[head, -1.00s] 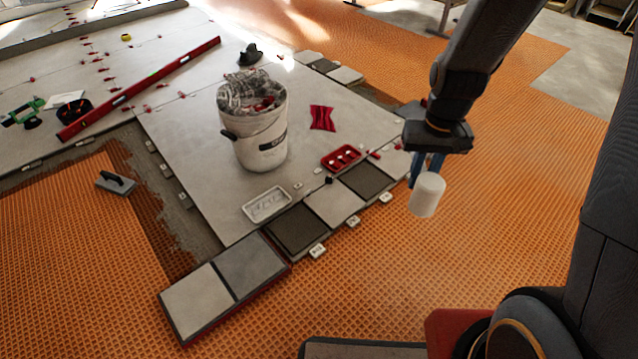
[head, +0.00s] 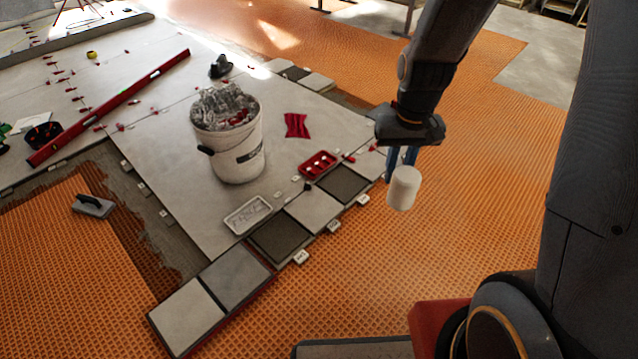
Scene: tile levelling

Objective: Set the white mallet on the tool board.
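The white mallet shows as a thick white cylindrical head (head: 403,188), right of centre in the head view. My gripper (head: 402,160) points down with its blue fingers just above the head. The fingers appear closed around the mallet's handle, which is mostly hidden by them. The mallet hangs in the air, over or near the orange matting beside the tile row. A low red-edged board with a light and a darker grey panel (head: 188,318) lies at lower centre-left; I cannot tell for certain whether it is the tool board.
A white bucket (head: 238,160) stands on the large grey tiles. Near it are a red tray (head: 318,164), a white tray (head: 248,214) and a red cloth-like piece (head: 296,125). A row of small tiles (head: 310,211) edges the floor. Orange matting (head: 480,190) is clear to the right.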

